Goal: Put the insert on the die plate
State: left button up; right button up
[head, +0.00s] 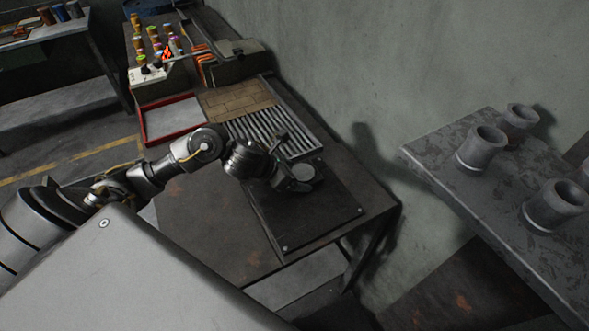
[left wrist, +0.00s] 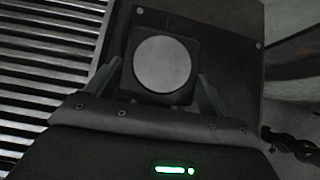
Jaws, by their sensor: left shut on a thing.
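My left gripper (head: 292,184) is over the far part of the dark die plate (head: 305,217) on the bench. It is shut on the insert, a dark square block with a pale round face (head: 303,172). In the left wrist view the insert (left wrist: 163,64) sits between the two fingers (left wrist: 166,80), with the die plate (left wrist: 232,70) behind it. I cannot tell whether the insert touches the plate or hangs just above it. My right gripper is not in view.
A ribbed grey rack (head: 285,120) lies beside the plate, with a tan brick surface (head: 237,101) and a red-rimmed tray (head: 172,118) farther back. Several coloured-top items stand at the bench's far end. A grey shelf (head: 465,190) with several cylinders stands right. The plate's near part is clear.

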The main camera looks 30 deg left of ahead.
pick_arm(q)
jog(key=shift+w+r, duration=0.1)
jog(key=shift+r, duration=0.05)
jog(key=o, duration=2)
jog(key=shift+f, duration=0.2)
jog(key=shift+c, duration=0.2)
jog(key=shift+r, duration=0.1)
jog(key=shift+r, duration=0.15)
jog(key=v, duration=1.2)
